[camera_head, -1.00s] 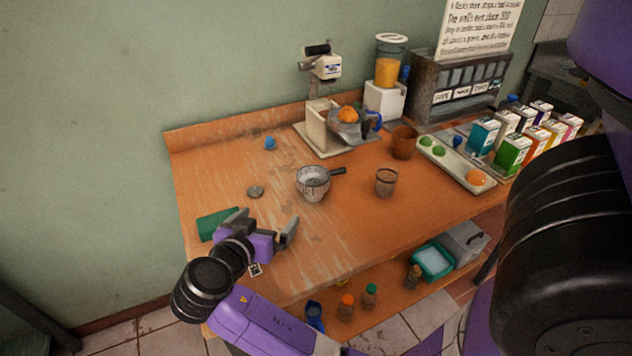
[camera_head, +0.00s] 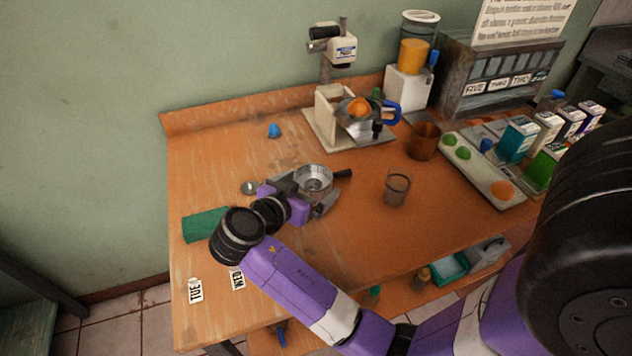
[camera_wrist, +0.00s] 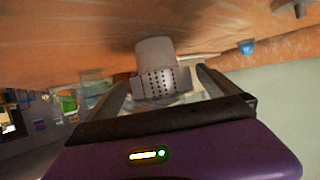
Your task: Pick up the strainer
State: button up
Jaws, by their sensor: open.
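The strainer (camera_head: 314,178) is a grey metal bowl with a dark handle pointing right, on the wooden table. In the wrist view the strainer (camera_wrist: 155,52) shows a plain upper part and a band of small holes. My gripper (camera_head: 311,192) reaches it from the front left. In the wrist view my gripper (camera_wrist: 162,78) is open, with one finger on each side of the strainer and gaps showing. The handle is not clear in the wrist view. I cannot tell how deep the bowl lies between the fingers.
A brown cup (camera_head: 397,188) stands right of the strainer. A juicer (camera_head: 340,115) and a tray (camera_head: 475,165) stand behind and right. The table's front middle is clear.

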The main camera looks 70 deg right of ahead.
aim_at(317, 180)
jog(key=p+x, duration=0.1)
jog(key=x, duration=0.4)
jog(key=shift+w+a, duration=0.1)
jog(key=c, duration=1.3)
jog(key=shift+c, duration=0.2)
jog(key=shift+r, duration=0.1)
